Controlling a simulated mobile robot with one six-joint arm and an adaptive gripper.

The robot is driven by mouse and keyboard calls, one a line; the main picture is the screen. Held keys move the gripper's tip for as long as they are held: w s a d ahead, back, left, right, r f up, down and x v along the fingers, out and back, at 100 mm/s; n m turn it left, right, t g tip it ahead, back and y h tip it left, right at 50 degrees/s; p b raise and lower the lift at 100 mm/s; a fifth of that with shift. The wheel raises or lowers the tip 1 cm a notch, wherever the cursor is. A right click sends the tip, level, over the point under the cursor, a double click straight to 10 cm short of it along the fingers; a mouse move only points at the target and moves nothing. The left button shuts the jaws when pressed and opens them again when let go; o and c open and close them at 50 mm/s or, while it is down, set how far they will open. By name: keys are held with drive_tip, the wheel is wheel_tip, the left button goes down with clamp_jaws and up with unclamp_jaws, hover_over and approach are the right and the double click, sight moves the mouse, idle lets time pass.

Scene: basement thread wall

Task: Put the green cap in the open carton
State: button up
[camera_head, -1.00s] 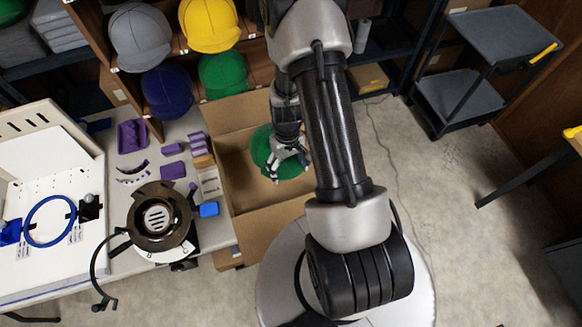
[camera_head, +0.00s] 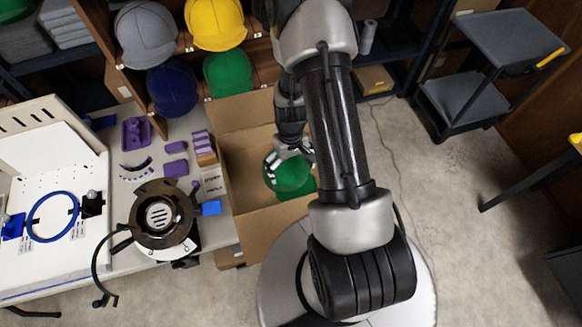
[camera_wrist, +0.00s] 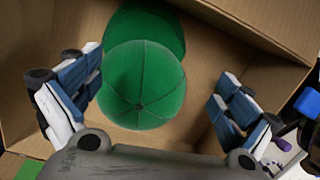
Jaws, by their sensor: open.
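A round green cap (camera_head: 289,175) with a darker green brim-like part is inside the open brown carton (camera_head: 256,225). In the wrist view, the cap's crown (camera_wrist: 142,95) faces the camera, and the darker green part lies behind it toward the top. My gripper (camera_head: 291,158) is over the carton, its fingers spread wide. In the wrist view, the fingers of my gripper (camera_wrist: 165,95) stand at either side of the crown, with visible gaps. I cannot tell whether the cap rests fully on the carton floor. My arm hides the carton's right part.
Another green cap (camera_head: 228,73) sits on the shelf beside yellow (camera_head: 215,24), grey (camera_head: 146,35) and navy (camera_head: 172,88) caps. A worktable with purple pieces and a round fixture (camera_head: 160,215) stands left of the carton. A dark cart (camera_head: 470,105) stands right; the floor between is open.

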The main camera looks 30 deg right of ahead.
drive_tip(key=shift+r, duration=0.1)
wheel_tip(320, 180, up, 12)
drive_tip(key=w, duration=0.1)
drive_tip(key=shift+w+d, duration=0.15)
drive_tip(key=shift+d, duration=0.25)
idle(0.6)
